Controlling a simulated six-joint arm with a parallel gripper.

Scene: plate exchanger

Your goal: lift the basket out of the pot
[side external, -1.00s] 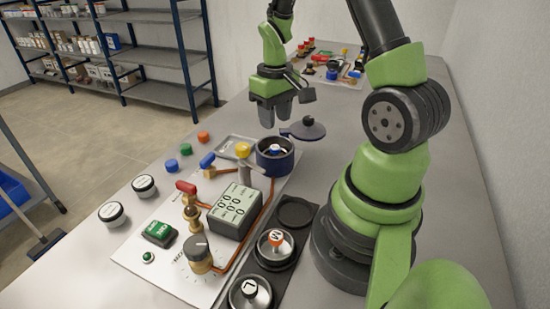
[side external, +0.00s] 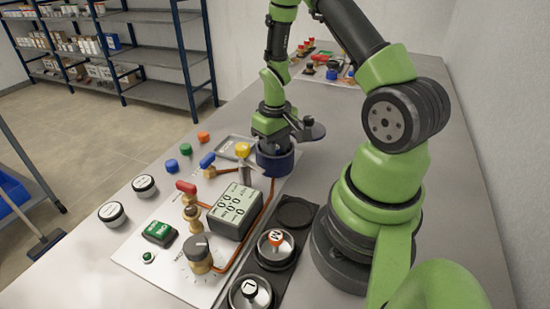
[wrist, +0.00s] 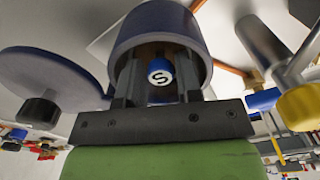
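The dark blue pot (side external: 275,163) stands at the far end of the white panel. It also shows in the wrist view (wrist: 160,22). The basket's blue knob with a white S top (wrist: 160,72) is inside the pot; the rest of the basket is hidden. My gripper (wrist: 159,68) points down into the pot, with one finger on each side of the knob. Narrow gaps seem to show between fingers and knob, so it looks open. In the side view the fingertips of my gripper (side external: 274,143) are hidden by the pot.
The pot's lid (side external: 310,131) is swung open beside the pot, close to my gripper. A yellow-capped tap (side external: 243,151) stands close on the other side. A holder (side external: 264,264) carries baskets marked M (side external: 275,243) and L (side external: 250,293), with one empty round place (side external: 295,212).

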